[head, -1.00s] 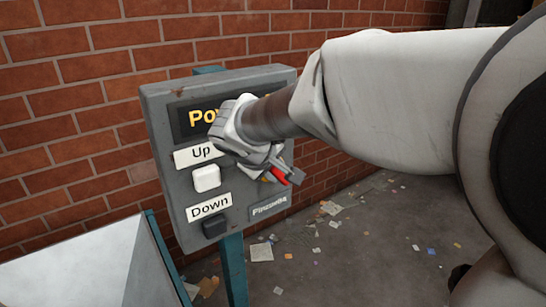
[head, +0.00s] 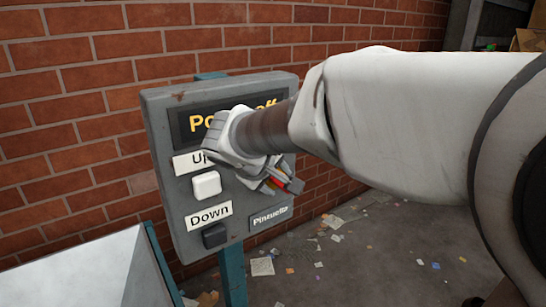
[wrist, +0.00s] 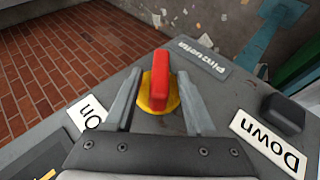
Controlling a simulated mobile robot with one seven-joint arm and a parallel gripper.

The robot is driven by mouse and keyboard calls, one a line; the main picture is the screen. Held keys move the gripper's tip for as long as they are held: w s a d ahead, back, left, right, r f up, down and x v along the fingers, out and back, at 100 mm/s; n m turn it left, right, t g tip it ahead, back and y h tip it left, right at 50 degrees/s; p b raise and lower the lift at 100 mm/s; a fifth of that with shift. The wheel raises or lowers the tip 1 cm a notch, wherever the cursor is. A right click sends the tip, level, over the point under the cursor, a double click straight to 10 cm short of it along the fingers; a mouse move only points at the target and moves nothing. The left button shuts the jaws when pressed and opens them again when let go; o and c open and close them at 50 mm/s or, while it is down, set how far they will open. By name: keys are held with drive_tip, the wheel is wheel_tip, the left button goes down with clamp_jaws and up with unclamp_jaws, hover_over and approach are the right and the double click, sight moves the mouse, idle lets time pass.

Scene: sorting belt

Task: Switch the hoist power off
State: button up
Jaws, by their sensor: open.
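The grey control box (head: 160,135) hangs before the brick wall in the head view. Its display (head: 185,121) shows yellow letters reading "Po" and "off", with the middle hidden by my arm. My gripper (wrist: 158,98) is open, with one finger on each side of the handle and a visible gap. In the head view my gripper (head: 283,184) covers most of the switch.
A white "Up" button (head: 206,185) and dark "Down" button (head: 214,235) are on the box's left side. A teal post (head: 233,275) supports it. A pale slanted panel (head: 75,270) stands lower left. Paper scraps litter the floor.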

drive_tip(key=p+v, duration=0.2)
drive_tip(key=v, duration=1.5)
drive_tip(key=shift+s+r, duration=0.15)
drive_tip(key=shift+r, duration=0.05)
drive_tip(key=s+d+f+m+g+y+p, duration=0.1)
drive_tip(key=s+d+f+m+y+p, duration=0.1)
drive_tip(key=s+d, duration=0.4)
drive_tip(key=s+d+f+m+g+y+p, duration=0.1)
drive_tip(key=s+d+f+m+p, duration=0.2)
drive_tip(key=d, duration=0.8)
drive_tip(key=shift+s+d+f+m+g+y, duration=0.4)
drive_tip(key=shift+s+f+m, duration=0.9)
drive_tip(key=shift+s+m, duration=0.4)
